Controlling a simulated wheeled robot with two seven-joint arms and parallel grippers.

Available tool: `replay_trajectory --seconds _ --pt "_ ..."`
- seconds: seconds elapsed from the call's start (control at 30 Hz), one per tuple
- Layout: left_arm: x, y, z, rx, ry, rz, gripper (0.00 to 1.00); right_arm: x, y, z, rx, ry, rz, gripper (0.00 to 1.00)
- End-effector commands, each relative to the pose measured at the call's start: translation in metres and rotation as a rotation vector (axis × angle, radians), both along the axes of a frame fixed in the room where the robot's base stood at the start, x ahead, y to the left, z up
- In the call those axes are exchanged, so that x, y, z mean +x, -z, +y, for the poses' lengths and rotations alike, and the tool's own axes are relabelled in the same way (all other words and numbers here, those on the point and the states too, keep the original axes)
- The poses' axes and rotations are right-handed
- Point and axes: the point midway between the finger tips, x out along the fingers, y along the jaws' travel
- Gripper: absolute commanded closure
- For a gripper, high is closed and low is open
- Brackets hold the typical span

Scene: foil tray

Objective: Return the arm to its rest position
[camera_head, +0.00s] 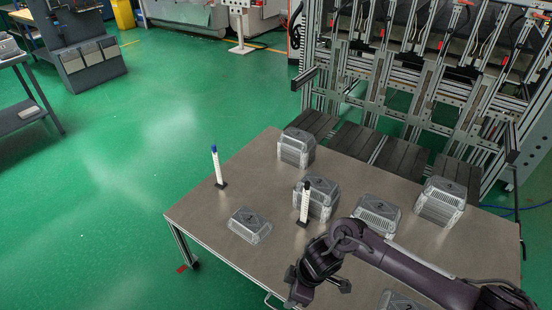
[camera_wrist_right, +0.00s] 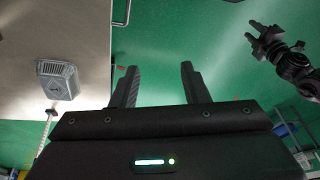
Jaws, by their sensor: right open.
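My right arm (camera_head: 405,264) comes in from the right in the head view and reaches over the table's near edge. Its gripper (camera_head: 318,287) is small and dark there, with its jaws partly hard to make out. In the right wrist view the right gripper (camera_wrist_right: 158,76) has two dark fingers wide apart with nothing between them. It hangs over green floor, beside the table (camera_wrist_right: 85,30). My left gripper (camera_wrist_right: 263,40) shows small at the upper right of that view; its jaw state is unclear. The left arm is not in the head view.
Several grey foil trays, some stacked, stand on the table (camera_head: 240,185), including a low one (camera_head: 250,226) near its front. Two slim white posts stand there, one blue-topped (camera_head: 217,168), one black-topped (camera_head: 305,205). A metal frame rack (camera_head: 400,90) stands behind.

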Motion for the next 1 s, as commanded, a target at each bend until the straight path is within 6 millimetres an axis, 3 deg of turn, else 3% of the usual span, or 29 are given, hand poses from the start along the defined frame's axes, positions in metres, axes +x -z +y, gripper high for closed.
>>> replay_trajectory --seconds 0.17,0.23,0.33,0.43,0.57,0.7,0.9,1.0 --pt "-0.004 0.009 0.000 0.000 0.000 0.005 0.64 0.010 0.048 0.023 0.157 0.175 0.025 0.59" --pt "-0.009 0.013 0.001 0.001 0.000 0.012 0.64 0.013 0.077 0.024 0.214 0.278 0.031 0.59" --pt "-0.014 0.021 0.001 0.001 0.000 0.019 0.64 0.007 0.139 0.008 0.268 0.480 0.032 0.59" --pt "-0.015 0.025 0.001 0.002 0.000 0.020 0.64 -0.017 0.202 -0.025 0.252 0.668 0.022 0.59" --pt "-0.013 0.030 0.001 0.002 0.000 0.019 0.64 -0.073 0.269 -0.072 0.167 0.840 0.020 0.59" --pt "-0.013 0.034 0.001 0.002 0.000 0.018 0.64 -0.153 0.323 -0.119 0.038 0.972 0.036 0.59" --pt "-0.012 0.038 0.001 0.002 0.000 0.017 0.64 -0.262 0.364 -0.165 -0.140 1.071 0.066 0.59" --pt "-0.012 0.039 0.001 0.002 0.001 0.016 0.64 -0.296 0.371 -0.179 -0.199 1.092 0.078 0.59"
